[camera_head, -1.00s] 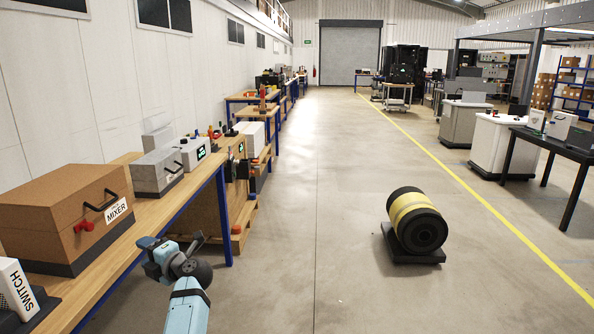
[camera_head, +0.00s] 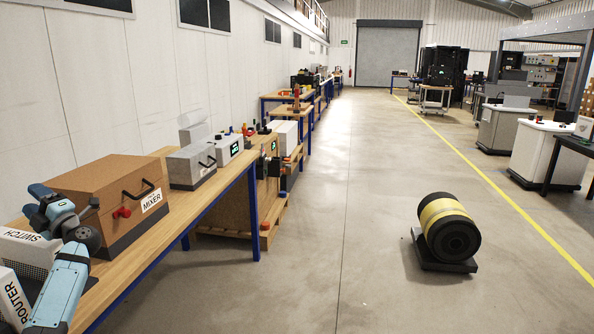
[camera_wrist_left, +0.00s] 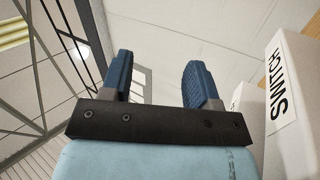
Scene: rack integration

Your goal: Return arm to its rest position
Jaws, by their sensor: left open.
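My left arm comes in at the lower left of the head view, bent up in front of the bench. Its gripper (camera_head: 38,202) is seen from behind and the side, over the white switch box (camera_head: 32,243) and near the brown mixer box (camera_head: 110,195). In the left wrist view the two dark blue fingers (camera_wrist_left: 160,82) stand wide apart with nothing between them. The switch box (camera_wrist_left: 296,100) shows at the right of that view, beside the fingers. My right gripper is in neither view.
A white router box (camera_head: 14,300) is at the bottom left corner, close to my arm. Grey boxes (camera_head: 190,166) stand farther along the wooden bench (camera_head: 215,190). A yellow and black roll (camera_head: 446,228) lies on a dark base on the floor.

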